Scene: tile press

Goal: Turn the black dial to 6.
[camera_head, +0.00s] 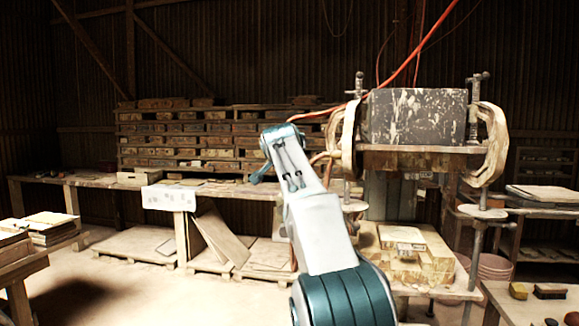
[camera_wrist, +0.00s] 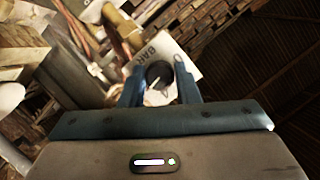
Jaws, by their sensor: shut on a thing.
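The black dial (camera_wrist: 158,73) sits between the two blue fingers of my gripper (camera_wrist: 158,77) in the wrist view. The fingers are closed on its sides. A pale pointer mark shows on the dial, toward its lower part in the picture. A white plate (camera_wrist: 159,48) with the dark letters "BAR" lies behind the dial. The dial's scale numbers cannot be read, so its setting is unclear. In the head view my arm reaches toward the back bench, and I cannot make out the dial there.
A bench (camera_head: 95,180) runs along the back, below stacked wooden moulds (camera_head: 190,140). A white sheet (camera_head: 169,198) hangs at the bench edge. A press with a dark block (camera_head: 418,117) stands at the right. Boards lean under the bench.

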